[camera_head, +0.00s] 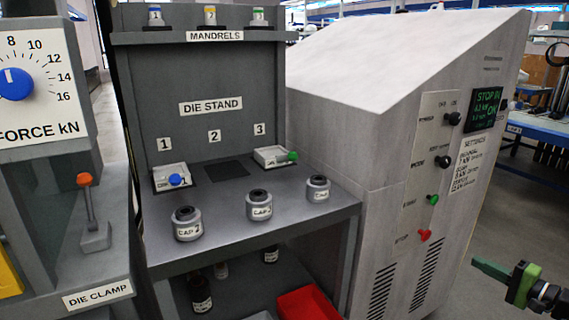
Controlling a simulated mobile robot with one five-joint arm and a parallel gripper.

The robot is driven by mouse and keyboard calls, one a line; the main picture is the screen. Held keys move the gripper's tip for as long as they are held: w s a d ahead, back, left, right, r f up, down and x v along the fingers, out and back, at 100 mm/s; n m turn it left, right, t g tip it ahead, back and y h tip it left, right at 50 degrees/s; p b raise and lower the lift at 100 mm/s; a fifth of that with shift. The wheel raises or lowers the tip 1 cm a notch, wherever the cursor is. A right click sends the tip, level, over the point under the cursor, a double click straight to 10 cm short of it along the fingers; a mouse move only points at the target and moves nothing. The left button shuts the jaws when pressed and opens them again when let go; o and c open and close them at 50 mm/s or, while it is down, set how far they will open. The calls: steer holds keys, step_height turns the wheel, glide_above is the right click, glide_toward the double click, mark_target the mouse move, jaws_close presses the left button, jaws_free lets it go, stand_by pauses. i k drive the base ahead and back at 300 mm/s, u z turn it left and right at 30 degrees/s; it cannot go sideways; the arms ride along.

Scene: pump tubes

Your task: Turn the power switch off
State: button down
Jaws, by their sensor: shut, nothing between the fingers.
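A tall grey machine cabinet (385,130) stands right of centre, with a pale control panel (411,213) on its front. The top black knob (453,118) on this panel sits beside a small label that may read POWER; its print and the knob's setting are too small to be sure of. A second black knob (443,161) is below it. My gripper (476,262) is at the lower right, pointing left towards the cabinet. It is shut and empty, to the right of the panel and below the top knob, apart from both.
Below the knobs are a green button (433,199) and a red button (424,235). A dark display (485,107) with green text is right of the panel. A die stand (180,249) with several caps is left of the cabinet. Floor right of the cabinet looks clear.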

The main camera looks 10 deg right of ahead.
mark_target(454, 119)
steer(key=k, duration=0.95)
